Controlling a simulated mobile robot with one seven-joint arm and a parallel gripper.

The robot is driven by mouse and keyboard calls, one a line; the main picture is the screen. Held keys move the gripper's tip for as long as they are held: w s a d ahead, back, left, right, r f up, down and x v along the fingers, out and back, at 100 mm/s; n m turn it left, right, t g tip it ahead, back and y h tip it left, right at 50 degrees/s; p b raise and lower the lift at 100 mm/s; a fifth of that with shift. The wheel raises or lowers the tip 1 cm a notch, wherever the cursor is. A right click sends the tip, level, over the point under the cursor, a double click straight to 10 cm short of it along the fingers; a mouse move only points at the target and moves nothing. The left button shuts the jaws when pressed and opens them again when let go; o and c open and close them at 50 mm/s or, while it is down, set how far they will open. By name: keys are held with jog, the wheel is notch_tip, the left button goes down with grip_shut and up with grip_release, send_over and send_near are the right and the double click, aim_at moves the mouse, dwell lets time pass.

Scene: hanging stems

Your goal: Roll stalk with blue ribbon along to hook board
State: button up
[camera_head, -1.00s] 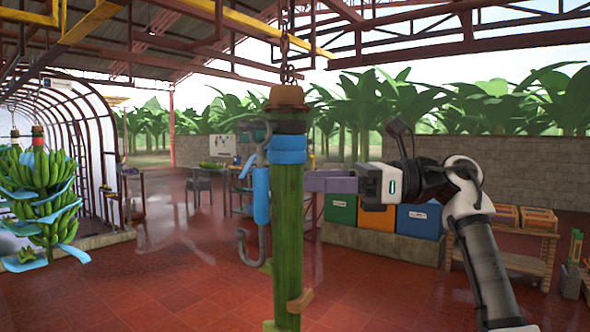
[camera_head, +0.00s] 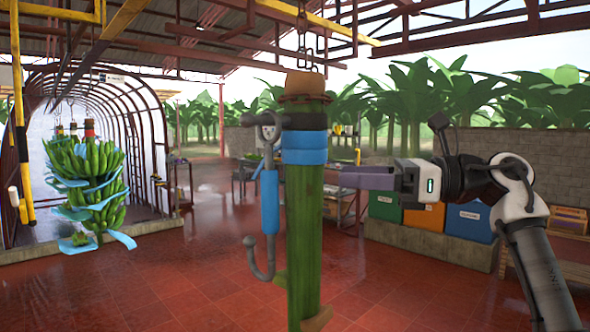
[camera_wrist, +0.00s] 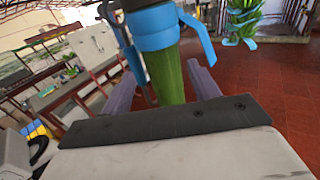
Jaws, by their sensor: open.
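The green stalk (camera_head: 304,225) hangs upright from a chain, with a blue ribbon (camera_head: 304,148) tied around its upper part. A grey hook with a blue handle (camera_head: 269,200) hangs close along its left side. My gripper (camera_head: 345,177) is just right of the stalk, below the ribbon. In the wrist view the stalk (camera_wrist: 170,75) stands between the open purple fingers (camera_wrist: 160,92), and the ribbon (camera_wrist: 155,27) is above them. I cannot tell whether either finger touches the stalk. I cannot make out a hook board for certain.
A banana bunch with blue sheets (camera_head: 90,185) hangs at the left, in front of an arched tunnel (camera_head: 110,95). Green, orange and blue bins (camera_head: 425,215) stand behind my arm on a low ledge. The red floor (camera_head: 190,285) is open between the bunch and the stalk.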

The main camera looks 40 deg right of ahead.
aim_at(292, 173)
jog(key=p+x, duration=0.3)
jog(key=x, duration=0.7)
jog(key=shift+w+a, duration=0.1)
jog(key=c, duration=1.1)
jog(key=shift+w+b, duration=0.1)
jog(key=shift+b, duration=0.2)
